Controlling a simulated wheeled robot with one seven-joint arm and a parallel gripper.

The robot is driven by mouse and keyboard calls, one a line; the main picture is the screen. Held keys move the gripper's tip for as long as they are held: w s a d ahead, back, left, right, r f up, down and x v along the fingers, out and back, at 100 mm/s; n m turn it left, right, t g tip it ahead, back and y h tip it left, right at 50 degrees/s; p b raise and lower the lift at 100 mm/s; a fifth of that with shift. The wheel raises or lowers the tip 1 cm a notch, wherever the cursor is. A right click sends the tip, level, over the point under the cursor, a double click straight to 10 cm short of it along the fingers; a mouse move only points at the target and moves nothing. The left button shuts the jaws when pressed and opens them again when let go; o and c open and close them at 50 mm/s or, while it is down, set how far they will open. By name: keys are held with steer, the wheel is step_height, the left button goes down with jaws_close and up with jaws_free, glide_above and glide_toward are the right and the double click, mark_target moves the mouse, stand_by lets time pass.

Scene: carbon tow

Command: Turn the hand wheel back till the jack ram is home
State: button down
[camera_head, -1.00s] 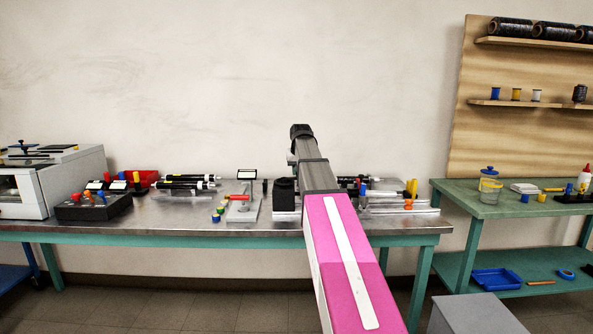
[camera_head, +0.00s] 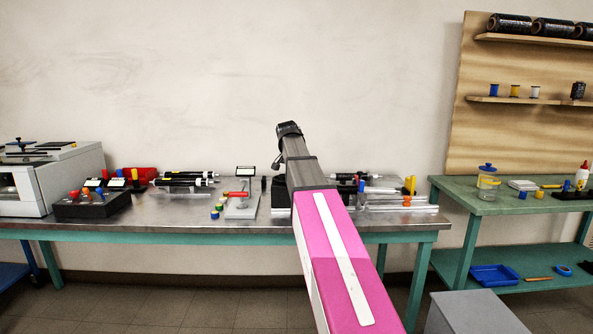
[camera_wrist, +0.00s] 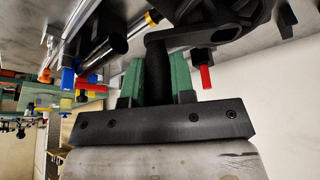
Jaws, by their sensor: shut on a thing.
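In the wrist view the green fingers of my gripper (camera_wrist: 157,85) are closed around an upright black grip (camera_wrist: 157,70). The grip joins a dark crank arm on the black hand wheel (camera_wrist: 225,30), which fills the upper right of that view and is cut off by the frame edge. A shiny rod with a brass-coloured ring (camera_wrist: 151,18) shows next to the wheel; I cannot tell whether it is the jack ram. In the head view my pink and grey arm reaches over the bench and hides the wheel and my gripper.
The metal-topped bench (camera_head: 160,219) holds a black box with coloured knobs (camera_head: 92,205), black tubes on stands (camera_head: 187,180) and a plate with a red handle (camera_head: 241,205) left of my arm. Clear rails (camera_head: 400,203) lie to its right. A green side table (camera_head: 510,203) stands farther right.

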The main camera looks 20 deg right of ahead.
stand_by(0.4)
steer(key=c, duration=1)
jaws_free()
steer(key=shift+o, duration=0.2)
steer(key=v, duration=1)
steer(key=shift+r, duration=0.4)
steer(key=shift+s+a, duration=0.1)
steer(key=shift+a, duration=0.05)
